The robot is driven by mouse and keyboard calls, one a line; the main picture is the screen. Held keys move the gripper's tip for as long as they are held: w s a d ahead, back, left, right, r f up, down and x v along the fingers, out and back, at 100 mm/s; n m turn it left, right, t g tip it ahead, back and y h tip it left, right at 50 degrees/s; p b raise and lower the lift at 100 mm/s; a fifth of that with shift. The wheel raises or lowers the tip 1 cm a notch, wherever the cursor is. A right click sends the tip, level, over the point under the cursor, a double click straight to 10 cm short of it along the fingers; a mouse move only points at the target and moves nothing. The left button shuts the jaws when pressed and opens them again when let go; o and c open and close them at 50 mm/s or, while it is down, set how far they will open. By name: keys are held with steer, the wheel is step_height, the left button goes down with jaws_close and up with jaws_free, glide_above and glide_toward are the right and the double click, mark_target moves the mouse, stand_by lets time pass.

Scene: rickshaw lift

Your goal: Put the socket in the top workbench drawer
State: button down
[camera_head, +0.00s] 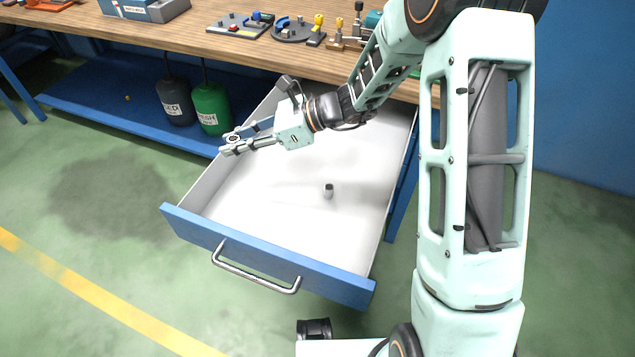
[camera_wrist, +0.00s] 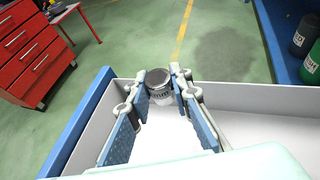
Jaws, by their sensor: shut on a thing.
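My gripper (camera_wrist: 160,78) is shut on a short round socket (camera_wrist: 160,93) with a dark top and a silver ridged side. In the head view my gripper (camera_head: 234,143) is held above the left side wall of the open drawer, and the socket (camera_head: 233,137) is small between its fingertips. The top workbench drawer (camera_head: 268,258) is pulled far out, with a blue front, a metal handle and a white inside. A small grey cylinder (camera_head: 328,190) stands on the drawer floor, right of my gripper. It is too small to identify surely.
The wooden workbench top (camera_head: 170,33) carries several tools at the back. A dark container (camera_head: 175,101) and a green container (camera_head: 211,108) stand on the blue lower shelf. A red cabinet (camera_wrist: 35,50) shows in the wrist view. Most of the drawer floor is bare.

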steer(key=s+a+f+n+g+b, duration=0.1)
steer(key=s+a+f+b, duration=0.15)
steer(key=a, duration=0.25)
steer(key=b, duration=0.3)
glide_above(271, 221)
steer(key=a, duration=0.1)
steer(key=f, duration=0.7)
steer(key=shift+w+a, duration=0.15)
steer(key=shift+w, duration=0.25)
steer(key=f, duration=0.1)
steer(key=d+f+b, duration=0.1)
steer(key=f, duration=0.1)
steer(key=s+f+b, duration=0.1)
steer(key=shift+d+f, duration=0.2)
steer(key=shift+d, duration=0.05)
steer(key=shift+f, duration=0.3)
steer(key=shift+f, duration=0.1)
steer(key=c, duration=2.2)
jaws_free()
steer(key=shift+f, duration=0.1)
steer(key=o, duration=0.5)
steer(key=shift+c, duration=0.2)
